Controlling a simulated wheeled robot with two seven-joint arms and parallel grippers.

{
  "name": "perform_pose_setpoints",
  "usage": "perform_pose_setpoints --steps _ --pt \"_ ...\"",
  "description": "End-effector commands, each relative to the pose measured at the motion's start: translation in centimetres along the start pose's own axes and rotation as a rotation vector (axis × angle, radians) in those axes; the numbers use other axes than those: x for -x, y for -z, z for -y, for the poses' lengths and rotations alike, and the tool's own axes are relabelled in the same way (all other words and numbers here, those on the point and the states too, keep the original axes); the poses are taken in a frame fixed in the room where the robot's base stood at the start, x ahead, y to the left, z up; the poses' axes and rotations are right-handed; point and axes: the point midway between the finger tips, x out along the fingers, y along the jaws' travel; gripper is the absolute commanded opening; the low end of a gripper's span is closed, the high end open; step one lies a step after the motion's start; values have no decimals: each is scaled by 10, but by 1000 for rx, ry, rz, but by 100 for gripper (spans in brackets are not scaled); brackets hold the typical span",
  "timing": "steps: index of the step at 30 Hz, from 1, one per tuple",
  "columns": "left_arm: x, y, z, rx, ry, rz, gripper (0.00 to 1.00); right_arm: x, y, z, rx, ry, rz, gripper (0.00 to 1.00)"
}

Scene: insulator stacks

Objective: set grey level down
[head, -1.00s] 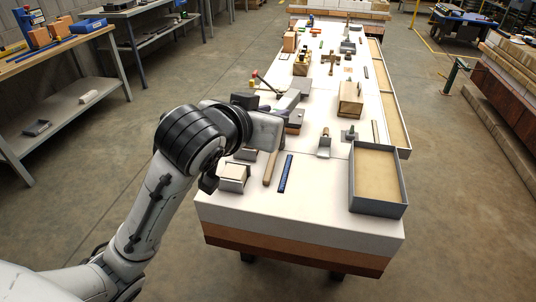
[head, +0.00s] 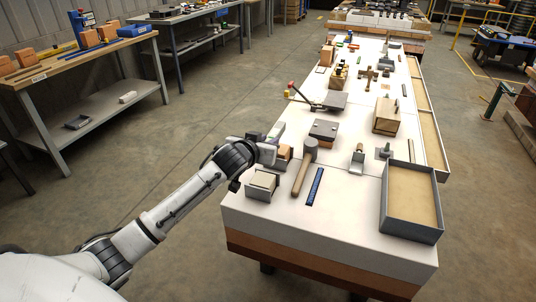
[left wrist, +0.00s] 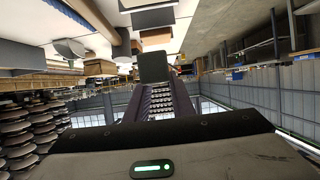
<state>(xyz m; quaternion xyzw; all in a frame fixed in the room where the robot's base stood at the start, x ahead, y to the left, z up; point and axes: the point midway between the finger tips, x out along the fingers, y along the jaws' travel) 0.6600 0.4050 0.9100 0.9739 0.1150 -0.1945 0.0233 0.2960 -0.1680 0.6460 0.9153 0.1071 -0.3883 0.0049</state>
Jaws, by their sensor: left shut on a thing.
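My left gripper (head: 274,138) is at the left edge of the white-topped bench (head: 260,215), near an orange block (head: 285,153). In the left wrist view its two purple fingers close on a dark grey, square-ended piece (left wrist: 153,67), which I take to be the grey level. Only its near end shows there; in the head view I cannot make it out clearly from the gripper. A blue level (head: 315,187) lies flat on the bench beside a mallet (head: 305,165). My right gripper is not in view.
A grey-walled tray (head: 411,230) stands at the near right corner. A small box (head: 262,184) sits at the near left. Several tools and blocks crowd the bench further back. Bare white top shows between the blue level and the tray.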

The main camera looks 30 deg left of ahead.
Motion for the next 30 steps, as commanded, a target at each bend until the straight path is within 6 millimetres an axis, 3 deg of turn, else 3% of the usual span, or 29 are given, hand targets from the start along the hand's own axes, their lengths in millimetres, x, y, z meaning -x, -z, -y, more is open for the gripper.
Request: perform_pose_setpoints --steps 10,30 --pt "-14 -34 0 0 -1 -2 0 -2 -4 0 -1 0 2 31" --pt "-19 -46 0 -1 -1 -4 0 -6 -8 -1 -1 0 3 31"
